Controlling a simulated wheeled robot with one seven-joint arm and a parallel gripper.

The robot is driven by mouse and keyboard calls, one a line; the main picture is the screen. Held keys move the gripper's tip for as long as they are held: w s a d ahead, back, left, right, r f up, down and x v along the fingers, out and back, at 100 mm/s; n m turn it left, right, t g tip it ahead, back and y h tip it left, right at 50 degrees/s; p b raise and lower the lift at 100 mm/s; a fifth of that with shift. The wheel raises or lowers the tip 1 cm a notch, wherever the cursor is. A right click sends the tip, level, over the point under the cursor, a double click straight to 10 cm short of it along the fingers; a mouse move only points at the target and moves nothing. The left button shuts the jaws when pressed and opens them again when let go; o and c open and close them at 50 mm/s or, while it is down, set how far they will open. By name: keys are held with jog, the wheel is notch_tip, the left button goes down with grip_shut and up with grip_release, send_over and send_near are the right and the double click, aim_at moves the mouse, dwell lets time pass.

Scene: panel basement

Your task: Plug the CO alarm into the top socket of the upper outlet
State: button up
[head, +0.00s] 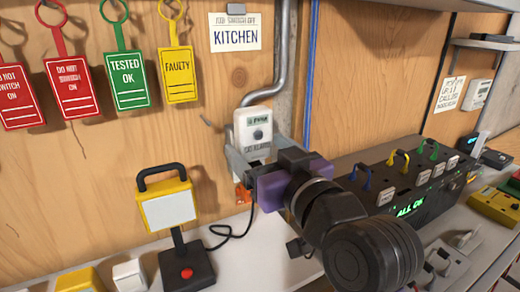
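The CO alarm (254,122) is a white box with a small green display and a round dark button, upright in front of the wooden wall at the centre. My gripper (255,147) reaches in from the lower right, with one grey finger on each side of the alarm; it looks shut on it. The upper outlet is mostly hidden behind the alarm and my gripper, so I cannot tell whether the alarm's pins are in the top socket. Below, an orange plug (243,193) with a black cable shows at the wall, partly covered by my gripper.
A yellow work lamp (168,208) on a black base stands left of the cable. A black panel box (400,190) with coloured loops stands right. A grey conduit (281,60) runs down the wall above the alarm. Several tags (128,78) hang at upper left.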

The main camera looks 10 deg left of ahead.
jog(key=shift+s, duration=0.1)
jog(key=s+d+r+m+t+b, duration=0.1)
jog(key=s+d+r+t, duration=0.2)
jog(key=s+d+r, duration=0.25)
jog(key=s+d+f+m+t+h, duration=0.1)
jog(key=s+d+f+h, duration=0.1)
jog(key=s+d+f, duration=0.35)
jog(key=s+d+f+m+t+h, duration=0.1)
jog(key=s+d+f+h, duration=0.15)
jog(key=f, duration=0.55)
jog(key=s+d+f+m+t+h, duration=0.1)
jog(key=s+d+f, duration=0.2)
jog(key=d+f, duration=0.25)
jog(key=s+d+f+m+g+h, duration=0.1)
jog(key=s+d+f+g+h, duration=0.1)
jog(key=s+f, duration=0.6)
jog(key=s+d+f+m+g+h, duration=0.1)
jog(key=s+d+f+g, duration=0.3)
jog(key=s+f, duration=0.5)
jog(key=s+h, duration=0.1)
jog(key=s, duration=0.6)
jog(key=shift+s+d+m, duration=0.2)
jog(key=shift+d+m, duration=0.1)
jog(key=shift+m, duration=0.1)
